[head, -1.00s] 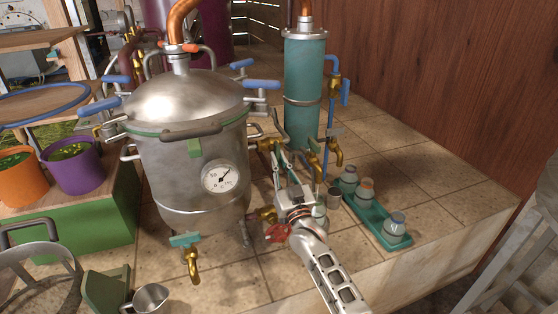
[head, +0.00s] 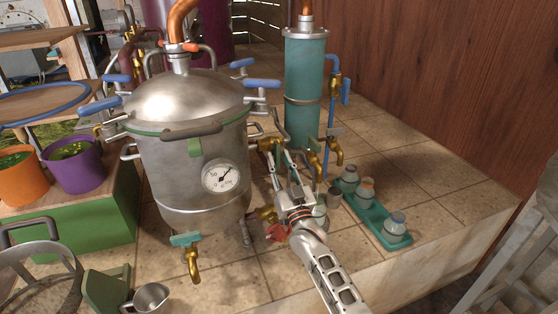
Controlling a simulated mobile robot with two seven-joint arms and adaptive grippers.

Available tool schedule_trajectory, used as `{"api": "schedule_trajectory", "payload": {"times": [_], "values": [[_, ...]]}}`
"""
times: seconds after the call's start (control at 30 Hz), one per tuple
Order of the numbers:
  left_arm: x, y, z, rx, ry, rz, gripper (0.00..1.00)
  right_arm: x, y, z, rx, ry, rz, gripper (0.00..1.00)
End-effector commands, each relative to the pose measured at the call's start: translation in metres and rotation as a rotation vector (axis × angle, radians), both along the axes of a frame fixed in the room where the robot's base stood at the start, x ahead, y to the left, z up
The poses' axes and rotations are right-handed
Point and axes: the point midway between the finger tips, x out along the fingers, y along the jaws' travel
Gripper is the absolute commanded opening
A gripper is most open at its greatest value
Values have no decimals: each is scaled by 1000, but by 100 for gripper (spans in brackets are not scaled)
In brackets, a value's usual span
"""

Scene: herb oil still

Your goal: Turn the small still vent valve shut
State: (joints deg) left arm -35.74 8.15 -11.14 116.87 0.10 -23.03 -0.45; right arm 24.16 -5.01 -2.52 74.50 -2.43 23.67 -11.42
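The small steel still (head: 185,165) with its domed lid and pressure gauge stands left of centre in the head view. A brass valve (head: 264,145) sticks out of its upper right side, with a grey lever by it. I cannot tell for certain whether this is the vent valve. Lower down is another brass valve (head: 266,214) with a red handwheel (head: 277,233). My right gripper (head: 285,162) reaches up from the front beside the still, its fingers apart just below and right of the upper valve. Contact with the valve cannot be made out. My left gripper is not in view.
A teal column (head: 305,90) with brass taps stands behind my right gripper. A teal tray (head: 378,222) with several small jars lies to the right. A brass drain tap (head: 192,262) hangs at the still's front, and a metal cup (head: 150,298) stands front left.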

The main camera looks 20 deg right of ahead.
Motion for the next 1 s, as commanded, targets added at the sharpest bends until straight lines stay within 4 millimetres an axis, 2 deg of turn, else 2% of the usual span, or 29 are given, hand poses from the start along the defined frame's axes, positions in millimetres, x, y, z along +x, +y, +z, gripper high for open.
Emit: {"api": "schedule_trajectory", "payload": {"times": [0.53, 0.7, 1.0], "values": [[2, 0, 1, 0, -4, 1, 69, -90, -2, -38, 0, 3, 0, 26], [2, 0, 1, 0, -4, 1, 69, -104, -2, -43, 0, 1, 0, 26], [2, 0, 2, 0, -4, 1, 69, -107, -2, -45, 0, 1, 0, 26]]}}
